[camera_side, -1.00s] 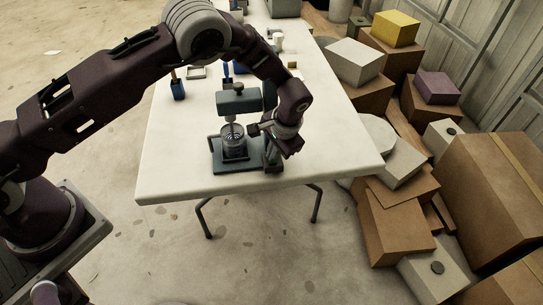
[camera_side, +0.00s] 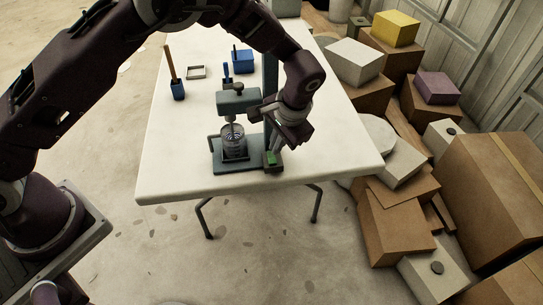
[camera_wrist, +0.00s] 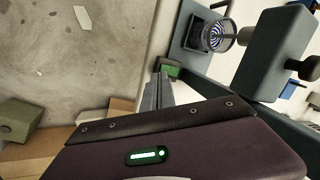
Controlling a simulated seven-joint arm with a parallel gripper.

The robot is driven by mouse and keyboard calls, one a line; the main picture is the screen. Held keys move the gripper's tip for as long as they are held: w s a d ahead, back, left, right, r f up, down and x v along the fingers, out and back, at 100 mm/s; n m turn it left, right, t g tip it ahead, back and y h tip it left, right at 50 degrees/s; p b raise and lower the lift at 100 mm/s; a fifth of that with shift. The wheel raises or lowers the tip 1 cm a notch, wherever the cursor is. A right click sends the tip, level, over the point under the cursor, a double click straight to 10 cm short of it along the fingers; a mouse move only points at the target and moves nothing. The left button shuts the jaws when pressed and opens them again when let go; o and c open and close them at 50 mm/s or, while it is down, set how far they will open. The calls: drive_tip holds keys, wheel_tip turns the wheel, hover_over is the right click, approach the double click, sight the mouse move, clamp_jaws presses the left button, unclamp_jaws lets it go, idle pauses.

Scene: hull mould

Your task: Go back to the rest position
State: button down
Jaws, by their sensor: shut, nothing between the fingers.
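My gripper (camera_side: 281,143) hangs over the front right of a grey-green bench machine, just above a small box with a green button (camera_side: 270,158). Its fingers are shut and empty. In the wrist view the shut grey fingers (camera_wrist: 158,93) point toward the green button (camera_wrist: 171,70), with a gap that I cannot judge. The machine (camera_side: 238,102) has a head and spindle over a clear or metal cup (camera_side: 234,146) on its base. The cup shows a blue-and-white swirl inside in the wrist view (camera_wrist: 216,36).
Cardboard boxes (camera_side: 395,228) crowd the floor at right. The table's left front is clear.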

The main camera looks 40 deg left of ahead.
drive_tip(key=shift+s+d+r, duration=0.15)
drive_tip(key=shift+s+r, duration=0.05)
drive_tip(key=shift+r, duration=0.2)
drive_tip(key=s+a+r+n+h, duration=0.1)
drive_tip(key=s+a+r, duration=0.2)
drive_tip(key=r, duration=0.4)
drive_tip(key=s+a+r+t+h, duration=0.1)
drive_tip(key=s+a+r, duration=0.15)
drive_tip(key=r, duration=0.45)
drive_tip(key=s+a+r+n+h, duration=0.1)
drive_tip(key=s+a+r, duration=0.1)
drive_tip(key=s+r, duration=0.35)
drive_tip(key=s+a+r+t, duration=0.1)
drive_tip(key=s+a+r, duration=0.1)
drive_tip(key=s, duration=0.6)
drive_tip(key=s+a+r+n+t, duration=0.1)
drive_tip(key=s+a+r+t, duration=0.1)
drive_tip(key=s, duration=0.7)
drive_tip(key=shift+s+a+r+t, duration=0.25)
drive_tip(key=shift+a+r+t, duration=0.1)
drive_tip(key=shift+r, duration=0.1)
